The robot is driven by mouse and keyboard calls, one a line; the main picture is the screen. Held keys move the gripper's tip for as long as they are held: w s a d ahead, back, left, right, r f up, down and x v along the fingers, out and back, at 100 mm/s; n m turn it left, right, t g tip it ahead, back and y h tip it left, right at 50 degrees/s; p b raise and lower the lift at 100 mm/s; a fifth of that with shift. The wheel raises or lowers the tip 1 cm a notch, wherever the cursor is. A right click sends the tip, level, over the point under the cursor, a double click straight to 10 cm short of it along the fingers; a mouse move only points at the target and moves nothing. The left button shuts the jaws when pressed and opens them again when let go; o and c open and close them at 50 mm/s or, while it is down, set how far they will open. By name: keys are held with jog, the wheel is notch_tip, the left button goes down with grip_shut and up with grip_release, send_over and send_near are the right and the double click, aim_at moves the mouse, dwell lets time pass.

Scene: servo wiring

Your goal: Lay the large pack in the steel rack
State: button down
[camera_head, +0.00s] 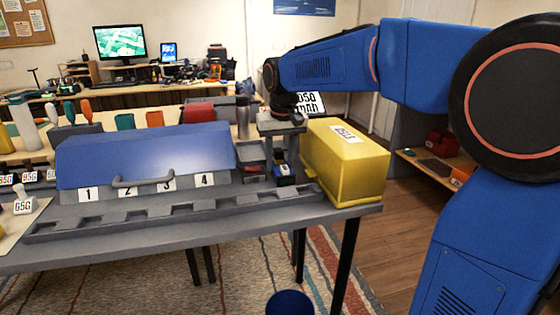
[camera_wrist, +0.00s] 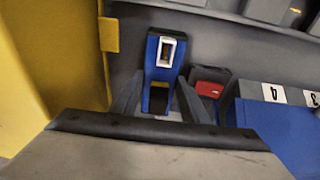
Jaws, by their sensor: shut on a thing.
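My gripper (camera_head: 283,162) points down over the right part of the grey bench, left of the yellow box. In the wrist view its two dark fingers (camera_wrist: 160,103) are closed on the sides of a blue pack (camera_wrist: 152,72) with a pale-rimmed slot at its far end. The pack (camera_head: 287,180) shows low under the gripper in the head view; whether it touches the surface below is unclear. A grey tray-like holder (camera_head: 250,150) stands just left of the gripper, with a red block (camera_head: 254,168) in or by it. I cannot tell whether this is the steel rack.
The yellow box (camera_head: 362,170) stands close on the right at the bench edge. A blue-lidded case (camera_head: 145,155) with labels 1 to 4 lies to the left, behind a grey slotted strip (camera_head: 180,215). A blue bin (camera_head: 290,303) is on the floor.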

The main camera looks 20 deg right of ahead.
jog(key=c, duration=1.3)
grip_release()
jog(key=shift+f, duration=0.1)
jog(key=shift+c, duration=0.2)
